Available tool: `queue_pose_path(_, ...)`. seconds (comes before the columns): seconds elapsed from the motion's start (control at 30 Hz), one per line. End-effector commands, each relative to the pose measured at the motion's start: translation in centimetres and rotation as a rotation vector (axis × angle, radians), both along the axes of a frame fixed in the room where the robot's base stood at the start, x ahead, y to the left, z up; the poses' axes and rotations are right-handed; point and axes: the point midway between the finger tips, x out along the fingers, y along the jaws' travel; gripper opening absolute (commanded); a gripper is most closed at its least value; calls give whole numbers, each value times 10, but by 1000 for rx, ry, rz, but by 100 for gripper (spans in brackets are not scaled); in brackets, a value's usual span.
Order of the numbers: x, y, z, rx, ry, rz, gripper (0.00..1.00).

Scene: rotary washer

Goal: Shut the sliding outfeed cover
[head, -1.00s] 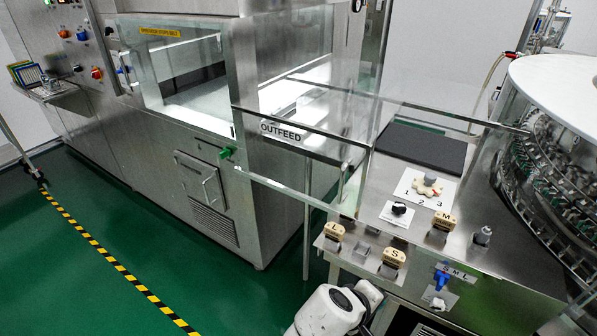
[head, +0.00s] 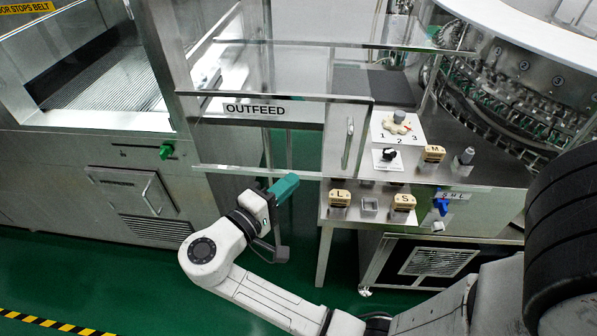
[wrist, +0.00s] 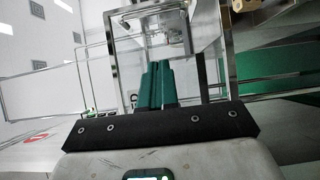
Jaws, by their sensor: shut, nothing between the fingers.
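The outfeed cover is a clear, metal-edged panel (head: 300,135) in the middle of the head view, beside the "OUTFEED" label (head: 255,109). An upright metal bar handle (head: 347,145) is near its right end. My gripper (head: 286,186) has teal fingers that are shut and empty. It is below the panel's lower edge and left of the handle, apart from the handle. In the wrist view the shut fingers (wrist: 157,85) point toward the metal-framed clear enclosure (wrist: 150,40). Whether the fingertips touch the panel cannot be told.
A small shelf with tan blocks marked L (head: 340,197) and S (head: 403,202) juts out right of my gripper. A knob (head: 396,124) numbered 1 to 3 and a black switch (head: 388,155) sit on the deck. A green button (head: 166,151) is at left. Green floor is open in front.

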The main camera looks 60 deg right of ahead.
Motion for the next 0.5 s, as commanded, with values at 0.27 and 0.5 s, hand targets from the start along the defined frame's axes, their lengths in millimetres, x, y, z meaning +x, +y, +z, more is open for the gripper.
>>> queue_pose_path(0.27, -14, -50, 2, 2, 0, -6, 0)
queue_pose_path(0.5, -28, -91, 2, 2, 1, -4, 0)
